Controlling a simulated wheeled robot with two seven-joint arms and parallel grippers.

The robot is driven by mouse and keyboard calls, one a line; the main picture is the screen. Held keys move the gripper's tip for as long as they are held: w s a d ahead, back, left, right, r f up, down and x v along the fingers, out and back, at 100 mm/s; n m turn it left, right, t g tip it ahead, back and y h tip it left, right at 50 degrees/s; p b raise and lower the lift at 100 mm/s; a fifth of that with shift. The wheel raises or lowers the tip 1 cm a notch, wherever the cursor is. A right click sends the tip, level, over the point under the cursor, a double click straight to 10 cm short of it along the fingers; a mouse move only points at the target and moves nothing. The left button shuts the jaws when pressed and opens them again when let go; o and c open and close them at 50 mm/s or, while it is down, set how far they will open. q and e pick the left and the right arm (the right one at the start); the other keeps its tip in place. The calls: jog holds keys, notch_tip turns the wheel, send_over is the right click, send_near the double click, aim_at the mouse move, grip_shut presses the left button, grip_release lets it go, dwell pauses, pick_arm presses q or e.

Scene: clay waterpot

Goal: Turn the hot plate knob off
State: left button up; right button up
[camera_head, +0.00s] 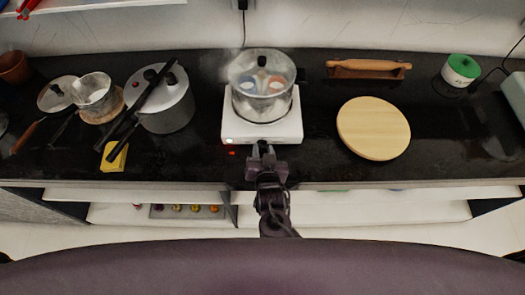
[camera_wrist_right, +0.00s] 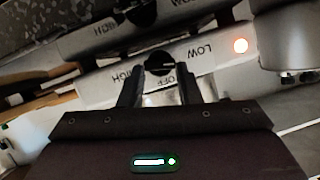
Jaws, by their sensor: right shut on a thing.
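The white hot plate (camera_head: 287,131) stands at the counter's front middle. A lit orange-red light (camera_head: 230,140) shows at its front left; the light (camera_wrist_right: 240,45) also glows in the right wrist view. My right gripper (camera_head: 262,149) is at the middle of its front face and hides the knob in the head view. In the right wrist view, the black knob (camera_wrist_right: 159,63) is between the fingers of my right gripper (camera_wrist_right: 166,76), which is shut on it. My left gripper is not in view.
A steaming glass-lidded pot (camera_head: 262,103) sits on the hot plate. A round wooden board (camera_head: 373,128) lies to the right, a rolling pin (camera_head: 366,69) behind it. A pressure cooker (camera_head: 172,112) and a yellow sponge (camera_head: 115,157) are to the left. The counter's front edge is below.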

jog(key=shift+d+f+m+y+b, duration=0.15)
jog(key=shift+m+y+b, duration=0.25)
jog(key=shift+m, duration=0.35)
jog(key=shift+d+m+y+b, duration=0.15)
jog(key=shift+m+y+b, duration=0.15)
jog(key=shift+m+y, duration=0.35)
jog(key=o, duration=1)
jog(key=b+v, duration=0.1)
jog(key=v, duration=0.5)
jog(key=shift+s, duration=0.4)
jog(key=shift+s+d, duration=0.15)
jog(key=shift+s, duration=0.3)
jog(key=shift+c, duration=0.3)
